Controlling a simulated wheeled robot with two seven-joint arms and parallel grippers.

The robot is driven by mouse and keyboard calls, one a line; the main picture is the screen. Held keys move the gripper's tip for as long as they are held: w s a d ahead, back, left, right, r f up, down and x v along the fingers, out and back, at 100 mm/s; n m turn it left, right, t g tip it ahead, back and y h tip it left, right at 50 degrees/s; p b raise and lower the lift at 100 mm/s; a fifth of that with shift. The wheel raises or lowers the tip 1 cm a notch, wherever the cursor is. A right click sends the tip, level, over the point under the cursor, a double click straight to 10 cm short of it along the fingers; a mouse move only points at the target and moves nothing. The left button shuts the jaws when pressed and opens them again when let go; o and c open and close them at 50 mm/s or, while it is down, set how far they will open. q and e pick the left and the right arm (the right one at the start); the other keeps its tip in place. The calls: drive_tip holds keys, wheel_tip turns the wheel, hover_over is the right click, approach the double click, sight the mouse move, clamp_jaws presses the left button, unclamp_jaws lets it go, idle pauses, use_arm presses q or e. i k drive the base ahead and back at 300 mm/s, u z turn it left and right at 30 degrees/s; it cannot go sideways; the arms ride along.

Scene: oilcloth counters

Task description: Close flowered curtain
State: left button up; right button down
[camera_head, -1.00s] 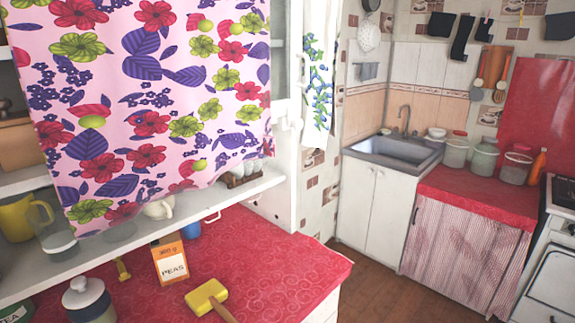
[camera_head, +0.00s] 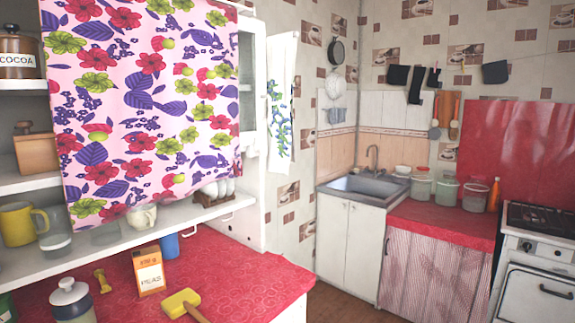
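The flowered curtain (camera_head: 150,110), pink with red, green and purple flowers, hangs over the right and middle part of the white shelf unit (camera_head: 252,190). The left part of the shelves is uncovered, with a cocoa jar (camera_head: 20,52), a wooden box (camera_head: 36,150) and a yellow mug (camera_head: 20,224) in plain view. The curtain's lower edge hangs near the lower shelf, in front of a white cup (camera_head: 142,216). Neither of my grippers shows in the head view.
A red oilcloth counter (camera_head: 235,280) below holds a peas box (camera_head: 149,272), a yellow mallet (camera_head: 182,303), a lidded jar (camera_head: 70,300) and a blue cup (camera_head: 169,246). A sink (camera_head: 365,186), a striped curtain (camera_head: 430,262) and a stove (camera_head: 540,250) stand at the right.

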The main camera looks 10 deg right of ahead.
sight(144, 95)
drive_tip(key=z, duration=0.5)
drive_tip(key=i, duration=1.05)
drive_tip(key=u, duration=0.6)
